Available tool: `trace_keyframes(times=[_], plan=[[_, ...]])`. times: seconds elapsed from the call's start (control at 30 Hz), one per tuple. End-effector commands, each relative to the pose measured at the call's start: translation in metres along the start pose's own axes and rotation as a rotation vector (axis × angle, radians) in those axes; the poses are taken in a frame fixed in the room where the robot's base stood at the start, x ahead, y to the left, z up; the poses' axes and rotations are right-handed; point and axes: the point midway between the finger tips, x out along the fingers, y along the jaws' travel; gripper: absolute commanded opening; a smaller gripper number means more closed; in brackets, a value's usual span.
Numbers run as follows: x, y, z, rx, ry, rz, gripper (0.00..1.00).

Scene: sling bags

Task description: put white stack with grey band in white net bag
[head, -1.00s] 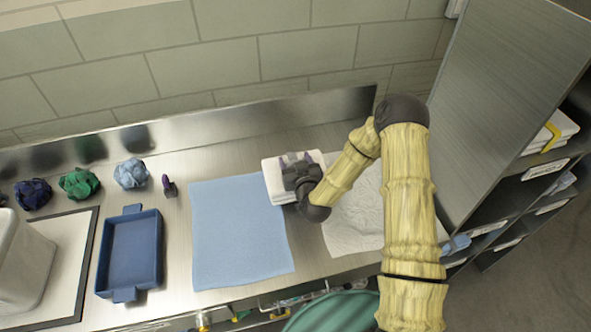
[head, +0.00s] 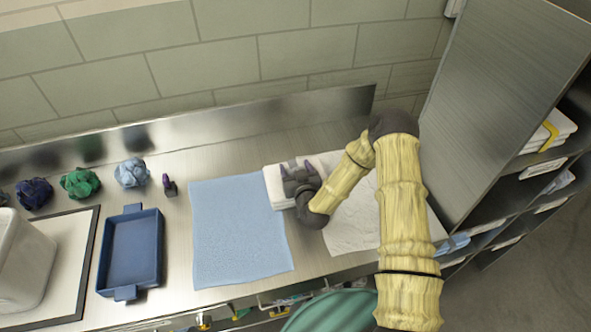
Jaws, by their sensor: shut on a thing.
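The white stack (head: 272,188) is at the middle of the steel counter, behind the right part of a blue cloth. Whether the stack touches the counter is unclear. A crinkled white flat thing (head: 348,222) lies to the right, partly under my arm; it may be the white net bag, but its mesh and opening cannot be made out.
The blue cloth (head: 238,232) lies left of the crinkled thing. Further left are a blue tray (head: 132,252), several crumpled bundles (head: 80,182), a small dark purple-tipped object (head: 169,185) and a white bin (head: 22,262). A steel cabinet (head: 500,110) with shelves stands at right.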

Motion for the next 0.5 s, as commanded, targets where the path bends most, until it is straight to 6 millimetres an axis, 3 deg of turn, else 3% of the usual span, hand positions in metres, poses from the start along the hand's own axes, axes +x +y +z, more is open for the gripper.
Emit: trace_keyframes(times=[0.03,0.33,0.37,0.43,0.5], plan=[[-0.0017,-0.0024,0.0112,-0.007,-0.021,-0.007,0.00],[-0.0025,-0.0036,0.0183,-0.008,-0.029,-0.010,0.00],[-0.0030,-0.0035,0.0200,-0.009,-0.033,-0.010,0.67],[-0.0031,-0.0036,0.0204,-0.008,-0.034,-0.010,0.81],[-0.0031,-0.0036,0.0204,-0.008,-0.034,-0.010,0.85]])
